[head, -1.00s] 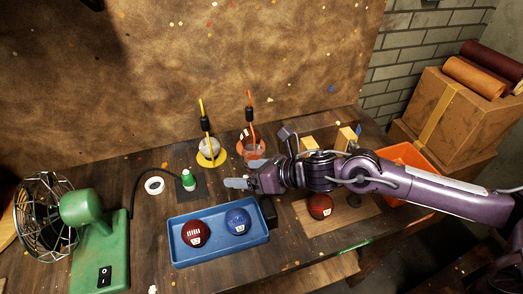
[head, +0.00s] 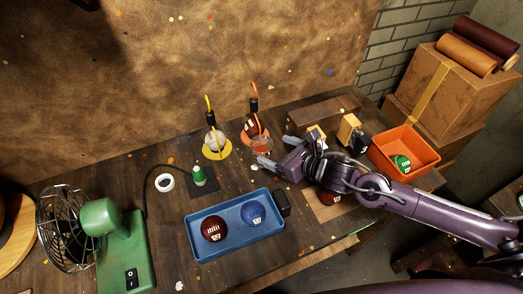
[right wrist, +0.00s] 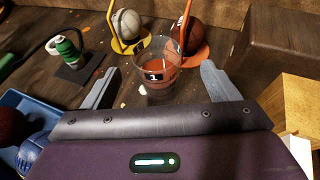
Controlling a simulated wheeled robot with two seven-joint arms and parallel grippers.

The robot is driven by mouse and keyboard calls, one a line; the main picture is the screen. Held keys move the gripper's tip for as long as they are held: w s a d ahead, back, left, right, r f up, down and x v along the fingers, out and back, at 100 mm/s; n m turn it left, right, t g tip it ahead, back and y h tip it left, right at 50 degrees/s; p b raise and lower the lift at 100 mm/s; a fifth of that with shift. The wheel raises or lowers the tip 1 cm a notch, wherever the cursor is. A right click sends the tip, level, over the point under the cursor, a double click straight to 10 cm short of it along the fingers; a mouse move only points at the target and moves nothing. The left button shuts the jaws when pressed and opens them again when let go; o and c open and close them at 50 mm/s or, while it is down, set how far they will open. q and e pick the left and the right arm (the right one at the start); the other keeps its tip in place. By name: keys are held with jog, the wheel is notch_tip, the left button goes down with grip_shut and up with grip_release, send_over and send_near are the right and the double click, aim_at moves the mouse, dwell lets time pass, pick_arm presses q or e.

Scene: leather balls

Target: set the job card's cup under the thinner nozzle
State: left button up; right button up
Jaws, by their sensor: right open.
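A clear cup (right wrist: 158,82) with a small dark label stands on the table in front of the orange stand; it also shows in the head view (head: 262,146). My right gripper (right wrist: 160,86) is open, with the cup between its fingertips and a gap on each side. In the head view the right gripper (head: 276,152) reaches in from the right. One black nozzle (head: 210,117) hangs on a yellow tube, another (head: 254,105) on an orange tube. I cannot tell which is thinner. I cannot make out a job card. My left gripper is not in view.
A pale ball (right wrist: 125,23) sits by the yellow stand and a brown ball (right wrist: 187,33) by the orange one. A green bottle (head: 199,176), a blue tray (head: 236,247) with two balls, a green fan (head: 102,217) and an orange crate (head: 377,157) stand around.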

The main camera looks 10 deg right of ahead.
aim_at(255, 141)
jog(key=p+x, duration=0.1)
jog(key=x, duration=0.2)
jog(key=p+x, duration=0.1)
jog(key=x, duration=0.1)
jog(key=shift+w+a+r+p, duration=0.15)
jog(key=shift+w+a+p, duration=0.05)
jog(key=shift+a+p, duration=0.2)
jog(key=shift+w+a+f, duration=0.25)
jog(key=shift+f, duration=0.05)
jog(key=c, duration=1.1)
jog(key=shift+c, duration=0.5)
jog(key=shift+r, duration=0.2)
